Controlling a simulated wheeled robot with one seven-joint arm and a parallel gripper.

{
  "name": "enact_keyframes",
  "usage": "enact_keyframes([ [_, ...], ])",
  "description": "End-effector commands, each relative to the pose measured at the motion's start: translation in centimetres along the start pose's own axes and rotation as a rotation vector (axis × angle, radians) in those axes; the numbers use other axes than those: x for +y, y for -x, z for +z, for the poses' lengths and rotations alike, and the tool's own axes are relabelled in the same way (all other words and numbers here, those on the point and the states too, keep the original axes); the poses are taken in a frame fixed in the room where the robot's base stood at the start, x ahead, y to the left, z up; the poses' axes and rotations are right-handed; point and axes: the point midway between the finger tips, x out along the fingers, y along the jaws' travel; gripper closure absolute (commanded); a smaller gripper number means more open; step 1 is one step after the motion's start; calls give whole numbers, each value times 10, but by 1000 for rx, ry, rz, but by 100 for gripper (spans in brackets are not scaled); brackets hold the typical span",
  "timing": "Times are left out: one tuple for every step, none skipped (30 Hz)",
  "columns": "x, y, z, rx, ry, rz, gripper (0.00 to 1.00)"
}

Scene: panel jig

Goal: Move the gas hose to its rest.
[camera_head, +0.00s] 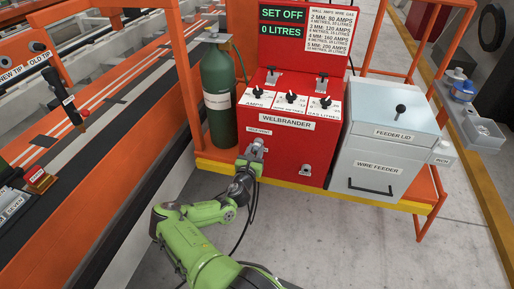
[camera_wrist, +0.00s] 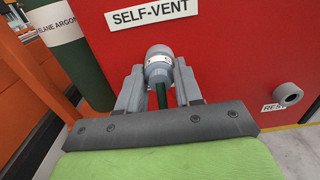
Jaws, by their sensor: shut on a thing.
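The gas hose (camera_wrist: 158,68) has a grey rounded end with a pale band, and a dark green length shows below it. Its end is at the red panel just under the SELF-VENT label (camera_wrist: 152,14); I cannot tell how firmly it is seated. My gripper (camera_wrist: 158,84) is shut on it, one finger on each side. In the head view my gripper (camera_head: 252,158) is at the lower left of the red machine front. The rest (camera_wrist: 288,94) is a grey round stub on the panel, to the right and lower, with a partly hidden REST label. It also shows in the head view (camera_head: 306,170), empty.
A green gas cylinder (camera_head: 218,98) stands left of the red welder (camera_head: 285,140). A grey wire feeder (camera_head: 385,150) stands to its right. A yellow-edged orange platform (camera_head: 330,193) runs below them. The panel between hose and rest is clear. Grey floor lies in front.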

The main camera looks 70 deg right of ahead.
Motion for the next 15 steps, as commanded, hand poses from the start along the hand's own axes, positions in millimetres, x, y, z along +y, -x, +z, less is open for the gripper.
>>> enact_keyframes([
  [0,1,-1,2,-1,0,100],
  [0,1,-1,2,-1,-1,100],
  [0,2,-1,2,-1,-1,100],
  [0,2,0,2,-1,-1,100],
  [0,2,0,2,-1,-1,100],
  [0,3,0,2,-2,-1,100],
  [0,4,0,2,-2,-1,100],
  [0,4,0,2,-2,-1,100],
  [0,5,0,1,-2,-1,100],
  [0,5,0,1,-2,-1,100],
  [0,6,0,1,-2,-1,100],
  [0,7,0,1,-2,-1,100],
  [0,7,0,1,-1,0,100],
  [0,8,0,0,-1,0,100],
  [0,8,0,0,-1,0,100],
])
